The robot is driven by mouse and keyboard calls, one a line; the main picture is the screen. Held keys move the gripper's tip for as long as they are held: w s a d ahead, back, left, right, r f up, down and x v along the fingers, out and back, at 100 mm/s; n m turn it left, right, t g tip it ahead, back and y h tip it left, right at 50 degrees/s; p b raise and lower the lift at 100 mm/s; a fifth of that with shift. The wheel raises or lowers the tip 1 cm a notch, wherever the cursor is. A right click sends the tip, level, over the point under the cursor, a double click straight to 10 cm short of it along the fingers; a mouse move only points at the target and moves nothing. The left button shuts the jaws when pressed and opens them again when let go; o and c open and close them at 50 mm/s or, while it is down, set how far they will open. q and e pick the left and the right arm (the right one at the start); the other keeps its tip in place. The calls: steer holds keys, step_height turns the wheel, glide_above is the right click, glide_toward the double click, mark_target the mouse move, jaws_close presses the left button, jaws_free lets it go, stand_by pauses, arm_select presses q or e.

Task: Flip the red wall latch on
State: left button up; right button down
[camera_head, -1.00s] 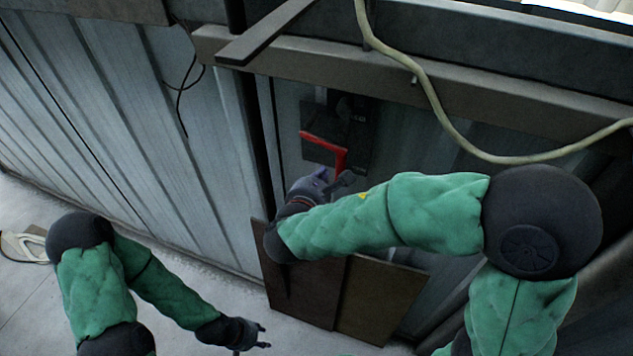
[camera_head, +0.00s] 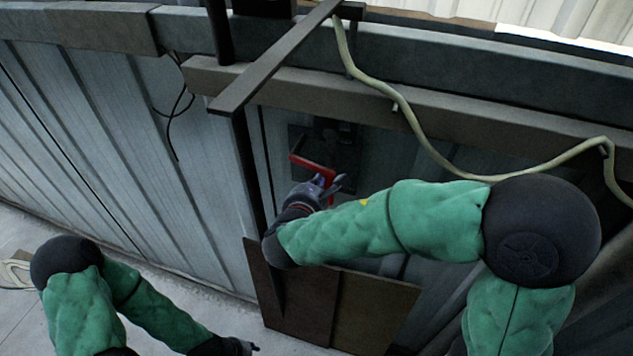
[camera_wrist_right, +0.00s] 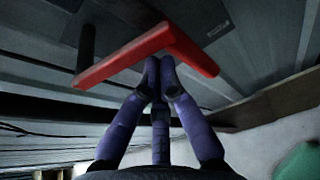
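The red wall latch (camera_head: 312,162) is an angled bar on a dark plate (camera_head: 345,140) on the metal wall. In the right wrist view the red latch (camera_wrist_right: 125,57) crosses just beyond my fingertips. My right gripper (camera_head: 329,183) is at the lower right part of the latch, its fingertips apart in the head view, with red showing between and beside them. In the wrist view two fingers of the right gripper (camera_wrist_right: 159,68) lean together at the tips; I cannot tell whether they touch the latch. My left gripper (camera_head: 248,348) is low, at the bottom edge, partly cut off.
A pale hose (camera_head: 430,148) hangs along the horizontal beam (camera_head: 470,117) above my right arm. A dark bar (camera_head: 275,58) juts out over the latch. Brown panels (camera_head: 300,305) lean against the wall below. Corrugated wall (camera_head: 90,130) stretches left; the floor at lower left is mostly clear.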

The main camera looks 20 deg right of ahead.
steer(key=r+n+p, duration=0.1)
steer(key=r+n+h+p, duration=0.1)
steer(key=p, duration=0.1)
steer(key=shift+s+d+g, duration=0.15)
steer(key=shift+d+g, duration=0.1)
steer(key=shift+g, duration=0.05)
steer(key=shift+f, duration=0.1)
